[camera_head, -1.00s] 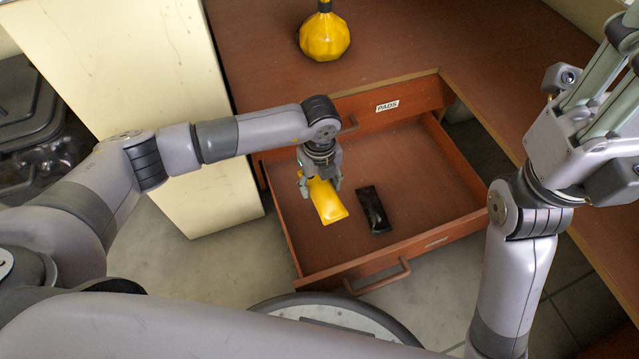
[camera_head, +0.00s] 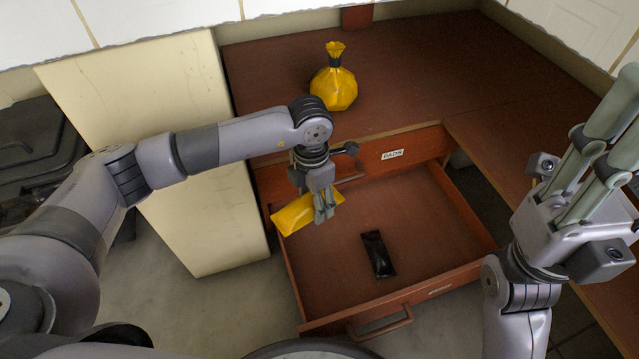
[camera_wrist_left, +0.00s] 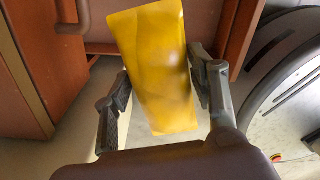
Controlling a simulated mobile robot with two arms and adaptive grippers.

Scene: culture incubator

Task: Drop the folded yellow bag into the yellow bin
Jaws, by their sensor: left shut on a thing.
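The folded yellow bag (camera_head: 292,214) is a flat yellow packet held by my left gripper (camera_head: 324,206) above the left side of an open drawer. The bag sticks out to the left of the fingers. In the left wrist view the bag (camera_wrist_left: 155,60) lies between the two fingers, and my left gripper (camera_wrist_left: 162,90) is shut on it. My right gripper (camera_head: 600,160) is raised at the right edge, fingers upward, with nothing seen in it; its opening is unclear. No yellow bin shows in these frames.
The open drawer (camera_head: 425,232) holds a black packet (camera_head: 378,254). A drawer labelled PADS (camera_head: 392,155) is above it. A tied yellow sack (camera_head: 333,88) stands on the brown counter (camera_head: 420,85). A cream cabinet (camera_head: 150,100) is at left, with a dark container (camera_head: 40,150) beside it.

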